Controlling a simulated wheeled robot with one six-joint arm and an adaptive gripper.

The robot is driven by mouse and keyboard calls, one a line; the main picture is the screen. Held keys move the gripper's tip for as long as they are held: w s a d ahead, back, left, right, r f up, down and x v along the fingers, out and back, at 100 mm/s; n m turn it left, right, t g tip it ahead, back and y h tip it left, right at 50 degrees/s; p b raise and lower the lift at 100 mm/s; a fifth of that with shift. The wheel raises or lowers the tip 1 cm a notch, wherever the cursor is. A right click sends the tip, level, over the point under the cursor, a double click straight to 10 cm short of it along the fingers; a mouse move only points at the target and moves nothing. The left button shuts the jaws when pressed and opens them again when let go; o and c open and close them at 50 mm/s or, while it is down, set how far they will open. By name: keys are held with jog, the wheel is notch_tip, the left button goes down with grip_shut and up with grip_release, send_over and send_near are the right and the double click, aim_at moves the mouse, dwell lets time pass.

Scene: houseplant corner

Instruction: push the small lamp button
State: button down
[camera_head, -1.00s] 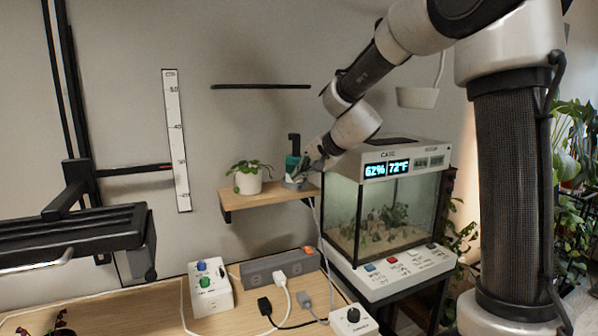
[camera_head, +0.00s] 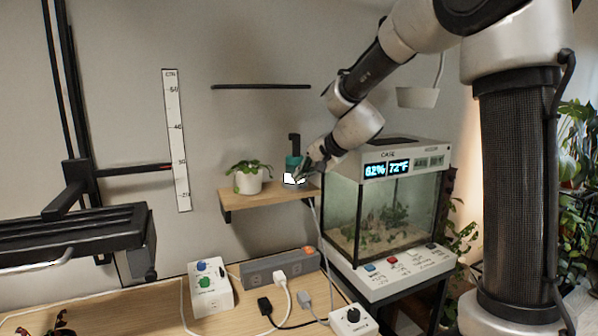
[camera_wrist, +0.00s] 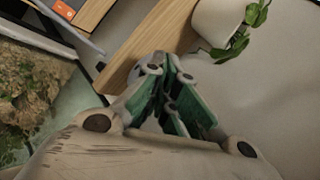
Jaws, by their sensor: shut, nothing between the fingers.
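No lamp button can be made out there.
A white potted plant (camera_head: 248,182) stands left on the shelf. A glass terrarium (camera_head: 385,215) is close on the right, with a button panel (camera_head: 400,272) below. A white box with blue and green knobs (camera_head: 210,288) and a power strip (camera_head: 280,268) lie on the table.

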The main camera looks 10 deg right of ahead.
jog(key=s+d, duration=0.1)
jog(key=s, duration=0.5)
dwell(0.3)
jog(key=shift+d, duration=0.1)
jog(key=s+d+f+n+g, duration=0.3)
jog(key=s+f+n+g, duration=0.15)
jog(key=s, duration=0.55)
jog(key=s+d+r+n+h, duration=0.1)
jog(key=s+d+n+h, duration=0.1)
jog(key=s+d, duration=0.4)
jog(key=s+d+r+n+h, duration=0.2)
jog(key=s+d, duration=0.4)
jog(key=s, duration=0.8)
jog(key=shift+s+h, duration=0.25)
jog(key=shift+h, duration=0.45)
